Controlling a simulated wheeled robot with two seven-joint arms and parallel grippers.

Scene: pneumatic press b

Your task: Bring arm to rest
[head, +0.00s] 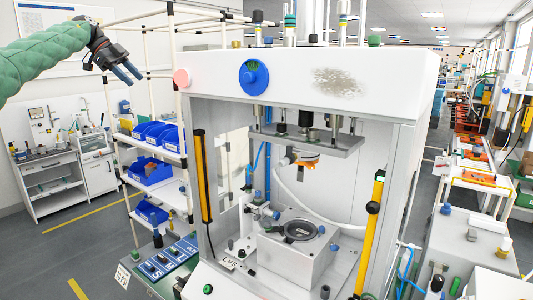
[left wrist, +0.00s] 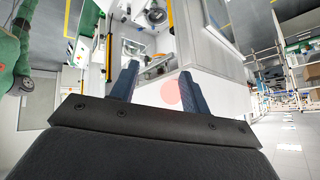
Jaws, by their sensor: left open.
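My left arm, in a green padded sleeve, comes in from the upper left of the head view. Its gripper (head: 131,73) is raised in the air left of the press, apart from everything. In the left wrist view the gripper's two blue fingers (left wrist: 158,88) stand apart with nothing held between them. The pale red button also shows behind the fingers in the left wrist view (left wrist: 172,92). My right gripper is not in view.
A rack with blue bins (head: 152,172) stands left of the press, below my left gripper. Yellow-and-black bars (head: 375,215) flank the press opening. A white workbench (head: 50,170) stands at the far left. A bench with orange items (head: 480,178) is at the right.

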